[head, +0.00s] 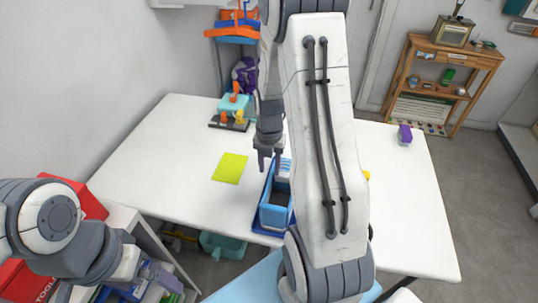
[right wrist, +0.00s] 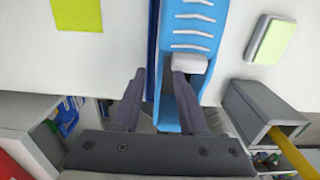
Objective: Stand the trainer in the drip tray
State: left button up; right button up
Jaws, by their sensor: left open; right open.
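The light blue trainer (head: 273,216) with white laces sits on the white table, opening upward, its laced end pointing away. The dark blue drip tray (head: 261,239) shows beneath and beside it, and the trainer appears to stand in it. In the right wrist view, the trainer (right wrist: 191,38) shows its laces and white tongue, with the tray's edge (right wrist: 152,45) at its left. My right gripper (head: 270,163) is open at the trainer; its fingers (right wrist: 160,75) reach over the opening. Contact cannot be told. My left gripper (head: 163,278) is open and empty at lower left, away from the tray.
A yellow-green sheet (head: 230,168) lies left of the tray. A rack of colourful tools (head: 234,108) stands at the back left, a purple item (head: 404,134) at the back right. A red toolbox (head: 80,197) is near my left arm.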

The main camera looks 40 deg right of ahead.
notch_tip(320, 180, up, 6)
jog(key=s+a+r+m, duration=0.2)
jog(key=a+r+m, duration=0.15)
jog(key=a, duration=0.55)
jog(key=s+a+r+m, duration=0.25)
jog(key=a+m, duration=0.25)
jog(key=a, duration=0.4)
jog(key=s+a+r+m, duration=0.1)
jog(key=s+a+m, duration=0.3)
jog(key=s, duration=0.3)
jog(key=s+a+r+m+y, duration=0.1)
jog(key=s+a+m, duration=0.4)
jog(key=s+m, duration=0.1)
jog(key=shift+s+a, duration=0.15)
jog(key=shift+s, duration=0.2)
jog(key=shift+r, duration=0.1)
